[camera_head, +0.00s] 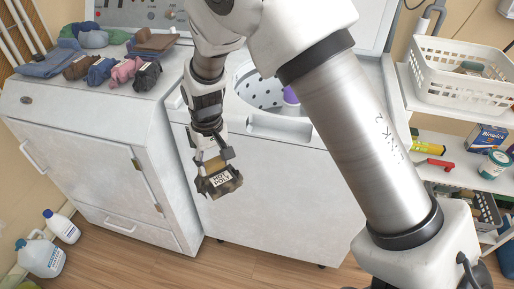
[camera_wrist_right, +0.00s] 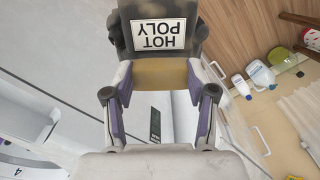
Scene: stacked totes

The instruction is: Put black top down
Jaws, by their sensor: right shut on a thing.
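My right gripper (camera_head: 213,163) hangs in front of the white washer, fingers down. It is shut on a dark folded garment, the black top (camera_head: 219,186), which has a white label reading "HOT POLY". The top hangs in the air, clear of any surface. In the right wrist view, the black top (camera_wrist_right: 159,55) is between the two fingertips, with a yellow-brown patch at its near edge. My left gripper is not in view.
A white cabinet (camera_head: 90,130) at left bears several folded garments, including a black one (camera_head: 147,77). The open washer (camera_head: 285,165) has a purple thing inside. Shelves with a white basket (camera_head: 460,85) stand at right. Bottles (camera_head: 40,257) stand on the floor at left.

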